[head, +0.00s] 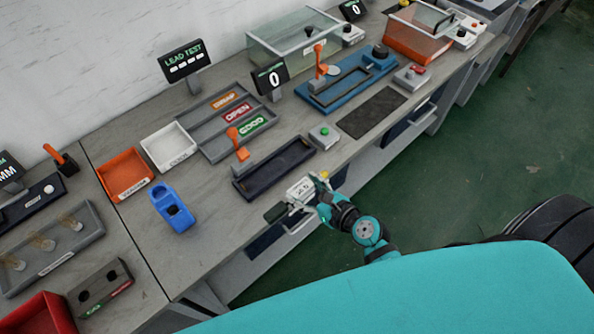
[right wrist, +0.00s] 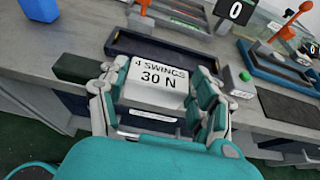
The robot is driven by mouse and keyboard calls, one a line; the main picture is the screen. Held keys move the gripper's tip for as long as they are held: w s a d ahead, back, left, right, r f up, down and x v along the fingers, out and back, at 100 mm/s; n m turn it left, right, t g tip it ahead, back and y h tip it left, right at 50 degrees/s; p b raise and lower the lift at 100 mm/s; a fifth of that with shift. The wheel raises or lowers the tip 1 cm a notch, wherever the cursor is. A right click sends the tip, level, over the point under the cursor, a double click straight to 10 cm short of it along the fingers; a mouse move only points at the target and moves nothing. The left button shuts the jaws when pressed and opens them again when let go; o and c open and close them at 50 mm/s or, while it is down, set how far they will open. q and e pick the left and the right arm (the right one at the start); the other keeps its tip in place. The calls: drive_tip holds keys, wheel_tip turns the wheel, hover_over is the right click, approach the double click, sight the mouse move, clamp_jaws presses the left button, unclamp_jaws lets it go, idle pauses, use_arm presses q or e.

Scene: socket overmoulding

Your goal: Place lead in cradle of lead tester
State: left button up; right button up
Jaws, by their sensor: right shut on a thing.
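My right gripper (head: 303,196) is at the front edge of the bench, in front of a long black tray-like cradle (head: 272,168) with an orange lever. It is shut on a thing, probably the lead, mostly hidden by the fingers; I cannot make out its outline. A dark green block (head: 276,213) shows just left of the fingers, also in the right wrist view (right wrist: 82,68); I cannot tell whether it is held. A white label reading "4 SWINGS 30 N" (right wrist: 158,78) shows between the fingers. A LEAD TEST display (head: 186,60) stands at the back. My left gripper is out of view.
A green-button box (head: 324,136) and a dark mat (head: 372,112) lie right of the cradle. A blue fixture (head: 350,80) stands behind. A grey sorting tray (head: 208,137), white bin (head: 168,150), orange bin (head: 124,176) and blue part (head: 168,205) are left. Bare bench lies between.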

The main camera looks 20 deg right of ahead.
drive_tip(key=a+p, duration=0.5)
drive_tip(key=shift+w+a+r, duration=0.15)
drive_tip(key=shift+r, duration=0.2)
drive_tip(key=w+d+b, duration=0.1)
drive_tip(key=w, duration=0.3)
drive_tip(key=w+d+f+b, duration=0.1)
drive_tip(key=w+b, duration=0.1)
drive_tip(key=w, duration=0.3)
drive_tip(key=w+d+f+b, duration=0.1)
drive_tip(key=w+d, duration=0.1)
drive_tip(key=w, duration=0.2)
drive_tip(key=shift+w, duration=0.25)
drive_tip(key=shift+w+d+b, duration=0.1)
drive_tip(key=shift+w+b, duration=0.25)
drive_tip(key=shift+w, duration=0.15)
wheel_tip(320, 180, down, 4)
drive_tip(key=b, duration=0.4)
drive_tip(key=shift+r, duration=0.35)
drive_tip(key=o, duration=1.3)
